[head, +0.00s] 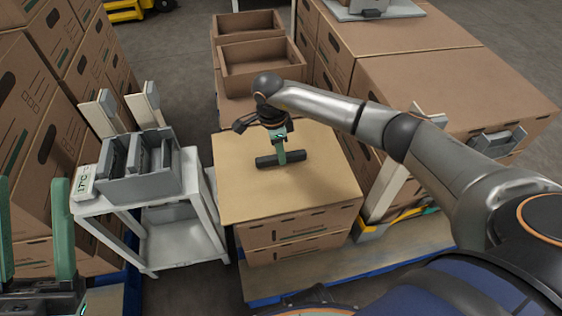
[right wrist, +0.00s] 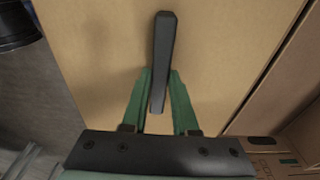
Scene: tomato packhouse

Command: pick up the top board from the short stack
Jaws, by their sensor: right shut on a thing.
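The short stack of cardboard cartons (head: 295,238) stands in the middle of the head view, with a flat tan board (head: 285,195) as its top. The board also fills most of the right wrist view (right wrist: 225,60). A black bar handle (head: 297,156) lies on the board, and it also shows in the right wrist view (right wrist: 163,45). My right gripper (head: 281,157) points down, its green fingers shut on the handle from both sides. I see no clear gap between board and cartons. My left gripper (head: 34,190) is open and empty at the lower left.
A white stand (head: 90,205) with grey bins (head: 140,185) and a temperature display (head: 84,183) is close to the stack's left. Large cartons (head: 440,75) stand to the right, open boxes (head: 262,68) behind. A blue pallet edge (head: 365,275) runs below.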

